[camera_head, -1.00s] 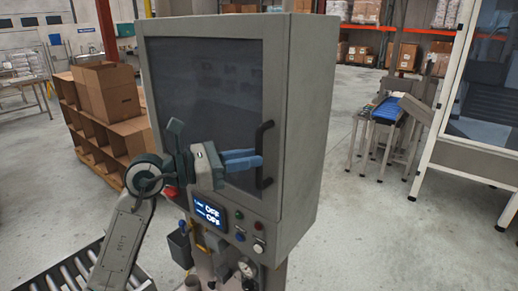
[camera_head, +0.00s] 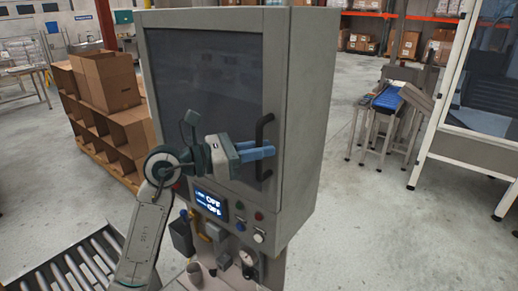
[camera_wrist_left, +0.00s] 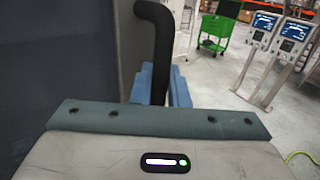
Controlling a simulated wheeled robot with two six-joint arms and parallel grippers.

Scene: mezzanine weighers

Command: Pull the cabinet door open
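The grey cabinet (camera_head: 300,110) stands in the middle of the head view. Its door, with a dark window (camera_head: 205,85), looks closed, flush with the body. A black vertical bar handle (camera_head: 268,126) is on the door's right edge. My left gripper (camera_head: 260,151) reaches in from the left, across the door front. Its blue fingers lie on both sides of the bar. In the left wrist view, the handle (camera_wrist_left: 158,35) runs down between the fingers, with no clear gap beside it, so they look shut on it. The fingertips are partly hidden by the gripper body. My right gripper is not in view.
Below the door are a lit display (camera_head: 210,204), buttons and a gauge. Cardboard boxes (camera_head: 105,82) stand on a shelf at the left, and a roller conveyor (camera_head: 70,272) is at the lower left. The floor right of the cabinet (camera_head: 370,235) is clear.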

